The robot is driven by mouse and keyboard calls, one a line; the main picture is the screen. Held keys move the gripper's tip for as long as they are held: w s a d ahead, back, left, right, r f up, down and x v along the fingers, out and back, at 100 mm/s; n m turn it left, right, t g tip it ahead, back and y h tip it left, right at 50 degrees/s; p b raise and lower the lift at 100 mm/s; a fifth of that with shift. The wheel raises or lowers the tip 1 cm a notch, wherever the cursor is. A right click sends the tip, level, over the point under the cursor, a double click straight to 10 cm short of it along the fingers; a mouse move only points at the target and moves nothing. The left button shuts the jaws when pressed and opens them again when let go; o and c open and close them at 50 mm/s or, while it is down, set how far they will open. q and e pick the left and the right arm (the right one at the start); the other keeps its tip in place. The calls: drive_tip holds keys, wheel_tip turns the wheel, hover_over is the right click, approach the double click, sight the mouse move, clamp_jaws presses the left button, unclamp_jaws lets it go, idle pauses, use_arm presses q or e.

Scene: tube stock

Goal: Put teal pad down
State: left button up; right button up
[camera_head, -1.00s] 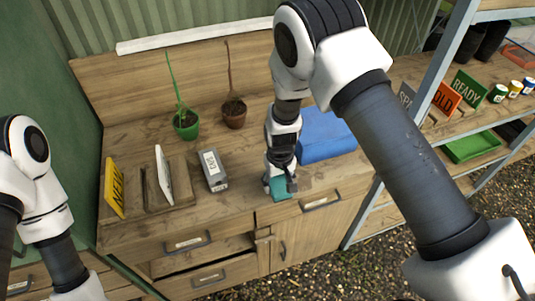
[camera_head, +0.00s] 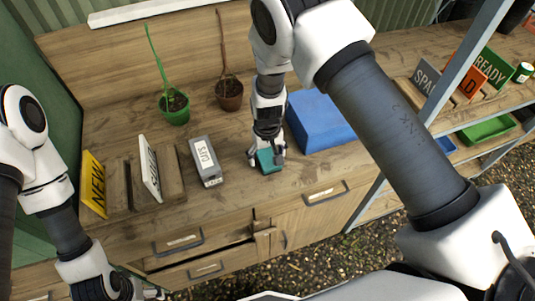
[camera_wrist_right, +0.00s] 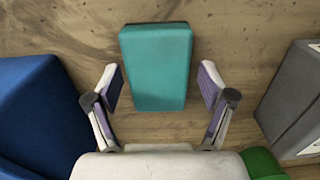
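The teal pad (camera_head: 268,161) lies on the wooden bench top, between the grey box and the blue block. In the right wrist view the pad (camera_wrist_right: 156,66) lies flat between the two fingers of my right gripper (camera_wrist_right: 162,88), with a gap on each side. My right gripper (camera_head: 266,158) is open, low over the bench at the pad, touching neither side of it. My left gripper (camera_head: 150,292) is partly visible at the bottom left, away from the pad; its fingers are too unclear to read.
A grey labelled box (camera_head: 205,162) stands left of the pad, a blue block (camera_head: 318,122) to its right. A yellow NEW sign (camera_head: 93,184) stands far left. Bare bench lies in front.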

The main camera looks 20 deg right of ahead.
sight(268, 157)
drive_tip(key=shift+s+r, duration=0.25)
drive_tip(key=shift+r, duration=0.15)
wheel_tip(268, 157, up, 12)
drive_tip(key=b, duration=0.3)
drive_tip(key=shift+f, duration=0.2)
